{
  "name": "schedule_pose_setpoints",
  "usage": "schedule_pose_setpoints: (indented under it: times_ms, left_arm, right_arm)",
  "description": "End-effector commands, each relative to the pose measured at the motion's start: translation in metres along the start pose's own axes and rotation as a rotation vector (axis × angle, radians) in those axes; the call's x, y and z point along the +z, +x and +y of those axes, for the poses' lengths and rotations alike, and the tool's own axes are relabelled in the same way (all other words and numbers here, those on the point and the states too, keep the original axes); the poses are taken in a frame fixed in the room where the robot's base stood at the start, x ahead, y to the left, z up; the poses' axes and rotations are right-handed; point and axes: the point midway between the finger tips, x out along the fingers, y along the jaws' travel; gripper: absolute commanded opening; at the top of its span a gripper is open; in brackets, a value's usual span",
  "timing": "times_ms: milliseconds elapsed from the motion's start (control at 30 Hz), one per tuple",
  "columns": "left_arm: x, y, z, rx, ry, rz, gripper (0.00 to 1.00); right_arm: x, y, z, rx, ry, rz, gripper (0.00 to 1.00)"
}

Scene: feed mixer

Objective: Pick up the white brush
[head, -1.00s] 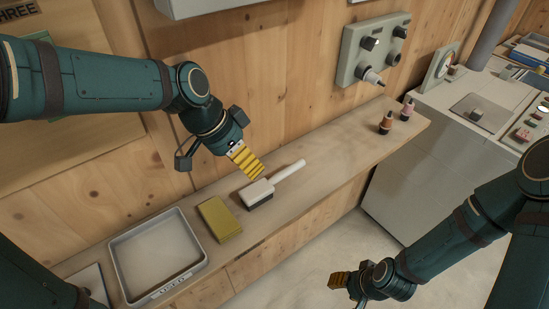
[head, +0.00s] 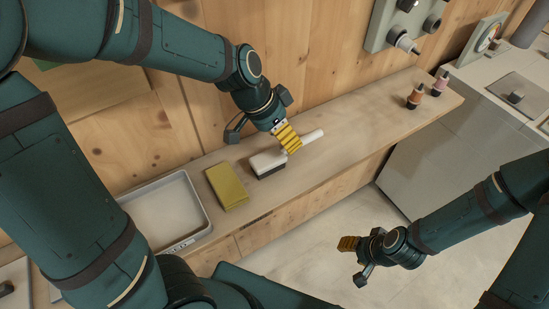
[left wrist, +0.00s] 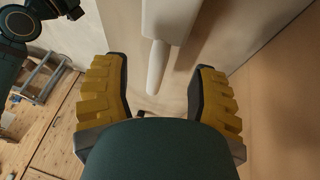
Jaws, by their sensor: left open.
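The white brush (head: 267,162) lies on the wooden shelf, its dark bristles facing the front edge and its handle pointing up and right. My left gripper (head: 293,147) is over the brush where the handle meets the head and hides that part. In the left wrist view my left gripper (left wrist: 157,95) is open, its yellow fingers apart, with the white brush handle (left wrist: 157,66) showing between and beyond them. I cannot tell whether the fingers touch it. My right gripper (head: 348,244) hangs over the floor away from the shelf; its opening is unclear.
A yellow-green block (head: 227,188) lies on the shelf (head: 356,125) left of the brush, and a grey tray (head: 189,238) is further left. Two small bottles, one orange (head: 415,97) and one pink (head: 440,84), stand at the right end. The shelf between brush and bottles is clear.

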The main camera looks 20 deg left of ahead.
Motion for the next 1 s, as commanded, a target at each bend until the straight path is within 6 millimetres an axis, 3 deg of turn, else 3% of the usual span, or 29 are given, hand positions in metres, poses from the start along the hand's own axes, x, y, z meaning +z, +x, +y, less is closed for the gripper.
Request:
schedule_pose_setpoints:
  times_ms: [367, 633, 667, 800, 833, 1000]
  left_arm:
    - [0.000, 0.048, 0.001, 0.001, 0.000, -0.004, 0.59]
    - [-0.001, 0.050, 0.001, 0.000, -0.001, -0.001, 0.59]
    - [-0.001, 0.050, 0.001, 0.000, -0.001, -0.001, 0.54]
    - [-0.001, 0.050, 0.001, 0.000, -0.001, -0.001, 0.05]
    - [-0.001, 0.050, 0.001, 0.000, -0.001, -0.001, 0.00]
    - [-0.001, 0.050, 0.001, 0.000, -0.001, -0.001, 0.00]
  right_arm:
    - [-0.002, 0.017, 0.006, 0.000, -0.001, 0.008, 0.47]
    - [-0.002, 0.017, 0.006, 0.000, -0.001, 0.009, 0.47]
    - [-0.002, 0.017, 0.006, 0.000, -0.001, 0.009, 0.47]
    - [-0.002, 0.017, 0.006, 0.000, -0.001, 0.009, 0.47]
    - [-0.002, 0.017, 0.006, 0.000, -0.001, 0.009, 0.47]
    - [-0.002, 0.017, 0.006, 0.000, -0.001, 0.009, 0.47]
